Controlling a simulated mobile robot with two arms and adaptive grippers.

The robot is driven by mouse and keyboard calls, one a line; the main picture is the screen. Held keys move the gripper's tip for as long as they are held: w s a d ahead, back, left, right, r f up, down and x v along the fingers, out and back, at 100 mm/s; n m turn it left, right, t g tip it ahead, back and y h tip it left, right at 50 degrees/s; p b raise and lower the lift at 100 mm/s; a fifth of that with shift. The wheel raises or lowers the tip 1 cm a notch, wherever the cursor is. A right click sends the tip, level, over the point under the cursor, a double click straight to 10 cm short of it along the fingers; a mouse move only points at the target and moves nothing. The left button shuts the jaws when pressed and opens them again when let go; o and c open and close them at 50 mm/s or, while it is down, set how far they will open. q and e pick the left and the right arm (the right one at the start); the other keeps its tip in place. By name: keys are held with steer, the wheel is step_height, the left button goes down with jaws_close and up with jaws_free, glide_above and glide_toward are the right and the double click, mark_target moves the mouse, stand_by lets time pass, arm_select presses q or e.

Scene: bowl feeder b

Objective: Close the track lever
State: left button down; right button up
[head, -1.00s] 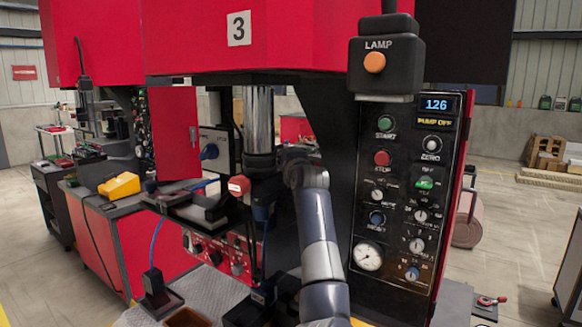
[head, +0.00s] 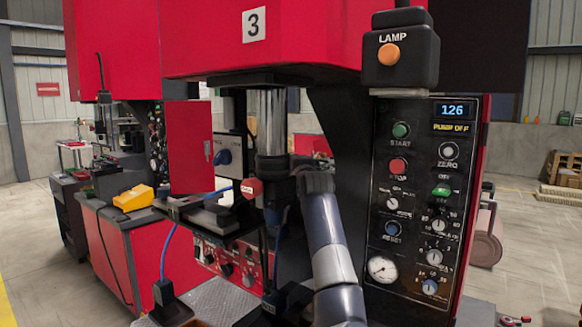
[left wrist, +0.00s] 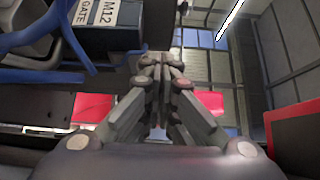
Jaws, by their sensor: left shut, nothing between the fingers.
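I cannot make out the track lever for certain in either view. A round red knob (head: 251,187) shows beside the steel column in the head view; I cannot tell whether it belongs to the lever. My left gripper (left wrist: 163,62) is shut and empty in the left wrist view. Just left of its tips is a dark block with a white "M12 GATE" label (left wrist: 96,12). Blue curved parts (left wrist: 40,40) lie further left. In the head view one arm of mine reaches up towards the column, and its gripper is hidden there.
The red press (head: 300,35) overhangs the work area. A control panel (head: 415,200) with knobs and a hanging lamp box (head: 401,55) stand right of the arm. A red door (head: 188,150) and a yellow object (head: 133,197) are at the left. Open floor shows at far right.

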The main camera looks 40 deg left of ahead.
arm_select(q)
steer(key=v, duration=0.7)
steer(key=shift+d, duration=0.2)
arm_select(e)
steer(key=shift+w+a, duration=0.15)
steer(key=shift+w, duration=0.55)
arm_select(q)
steer(key=shift+s, duration=0.1)
